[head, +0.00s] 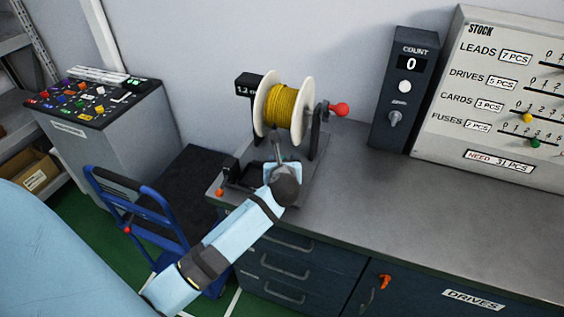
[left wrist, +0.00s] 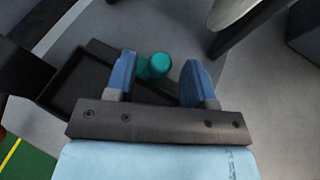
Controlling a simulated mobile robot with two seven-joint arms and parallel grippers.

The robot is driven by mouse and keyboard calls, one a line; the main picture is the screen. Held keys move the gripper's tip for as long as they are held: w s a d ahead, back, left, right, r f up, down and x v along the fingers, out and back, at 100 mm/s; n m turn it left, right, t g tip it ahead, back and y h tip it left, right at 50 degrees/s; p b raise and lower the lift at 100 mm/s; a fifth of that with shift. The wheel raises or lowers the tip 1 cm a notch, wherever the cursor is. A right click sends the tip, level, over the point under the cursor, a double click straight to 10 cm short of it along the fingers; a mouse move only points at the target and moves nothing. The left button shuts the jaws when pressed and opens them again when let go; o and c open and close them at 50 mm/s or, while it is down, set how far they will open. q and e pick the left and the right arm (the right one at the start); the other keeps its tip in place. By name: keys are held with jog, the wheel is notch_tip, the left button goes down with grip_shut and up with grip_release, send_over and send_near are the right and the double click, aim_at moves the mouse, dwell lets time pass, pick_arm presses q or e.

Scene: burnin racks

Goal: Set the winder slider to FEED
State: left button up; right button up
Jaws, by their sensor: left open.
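The winder carries a spool of yellow wire (head: 284,105) between white flanges, with a red crank knob (head: 339,109) on its right. My left gripper (head: 280,163) is over the winder's base in front of the spool. In the left wrist view the same gripper (left wrist: 160,78) is open, its two blue fingers apart. A teal knob (left wrist: 155,67) shows between the fingertips, closer to the left finger; I cannot tell whether it touches. It stands by a dark slotted tray-like base (left wrist: 85,88). Slider markings are not readable. My right gripper is out of view.
A COUNT box (head: 404,88) showing 0 and a STOCK board (head: 490,100) stand at the back right. The grey bench top (head: 430,210) is clear to the right. A blue cart (head: 135,215) and a button console (head: 125,130) are at left.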

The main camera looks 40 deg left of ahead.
pick_arm(q)
grip_shut()
jog(key=shift+s+a+r+p, duration=0.15)
jog(key=shift+a+p, duration=0.1)
jog(key=shift+a, duration=0.3)
jog(key=shift+s+a+f+p, duration=0.1)
jog(key=shift+a+p, duration=0.15)
jog(key=shift+a, duration=0.3)
jog(key=shift+s+a+r+p, duration=0.15)
jog(key=shift+a+p, duration=0.1)
jog(key=shift+a, duration=0.3)
jog(key=shift+a+f, duration=0.15)
jog(key=shift+f, duration=0.05)
jog(key=shift+c, duration=1.1)
grip_release()
jog(key=shift+o, duration=1.1)
jog(key=shift+a, duration=0.1)
